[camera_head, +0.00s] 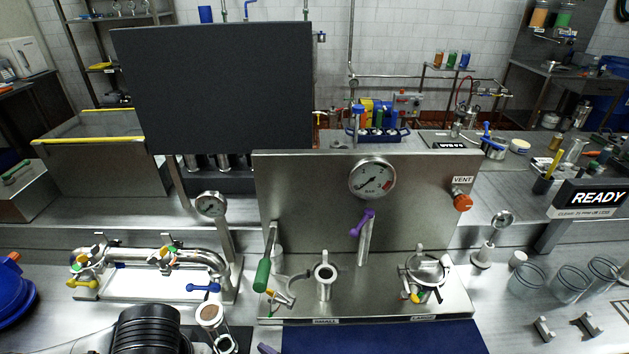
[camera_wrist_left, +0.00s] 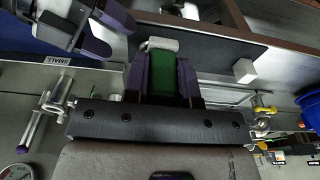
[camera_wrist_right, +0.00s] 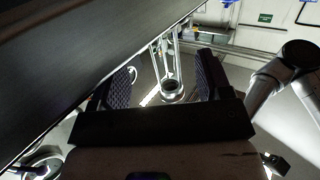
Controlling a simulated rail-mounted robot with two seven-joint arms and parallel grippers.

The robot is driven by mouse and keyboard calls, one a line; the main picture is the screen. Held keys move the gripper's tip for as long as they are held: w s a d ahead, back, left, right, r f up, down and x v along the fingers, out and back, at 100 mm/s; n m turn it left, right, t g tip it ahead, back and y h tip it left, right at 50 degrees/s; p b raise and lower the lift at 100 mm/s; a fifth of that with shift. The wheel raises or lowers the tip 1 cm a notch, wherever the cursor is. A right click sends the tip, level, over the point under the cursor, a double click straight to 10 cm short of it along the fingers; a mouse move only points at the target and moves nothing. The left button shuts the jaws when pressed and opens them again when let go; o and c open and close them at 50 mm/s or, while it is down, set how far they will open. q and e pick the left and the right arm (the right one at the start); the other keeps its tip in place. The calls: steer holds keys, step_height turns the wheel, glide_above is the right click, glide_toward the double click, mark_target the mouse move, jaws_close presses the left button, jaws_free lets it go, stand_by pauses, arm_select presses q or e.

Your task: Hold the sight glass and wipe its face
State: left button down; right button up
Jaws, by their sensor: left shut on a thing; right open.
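My left gripper (camera_wrist_left: 165,62) is shut on a green block (camera_wrist_left: 187,80) with a pale end, seen between its purple fingers in the left wrist view. What looks like the sight glass (camera_head: 210,316), a pale cylinder with metal rods and a ring, is at the bottom left of the head view. The right gripper's fingers also show at the top left of the left wrist view (camera_wrist_left: 88,32). The left gripper is not visible in the head view.
A pipe assembly with coloured handles (camera_head: 150,262) stands behind the sight glass. A steel valve panel (camera_head: 320,205) with a gauge and a green-handled lever (camera_head: 263,273) is to its right. A blue mat (camera_head: 385,338) lies clear at the front. Glass jars (camera_head: 570,285) stand far right.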

mark_target(231, 350)
arm_select(q)
step_height(231, 350, down, 3)
steer(key=shift+r+b, duration=0.1)
steer(key=shift+b, duration=1)
arm_select(e)
steer(key=x, duration=0.5)
steer(key=shift+w+a, duration=0.1)
steer(key=shift+a, duration=0.1)
arm_select(q)
steer(key=shift+f, duration=0.2)
arm_select(e)
steer(key=shift+x, duration=1.15)
steer(key=shift+c, duration=0.2)
steer(key=c, duration=0.6)
steer(key=shift+c, duration=0.2)
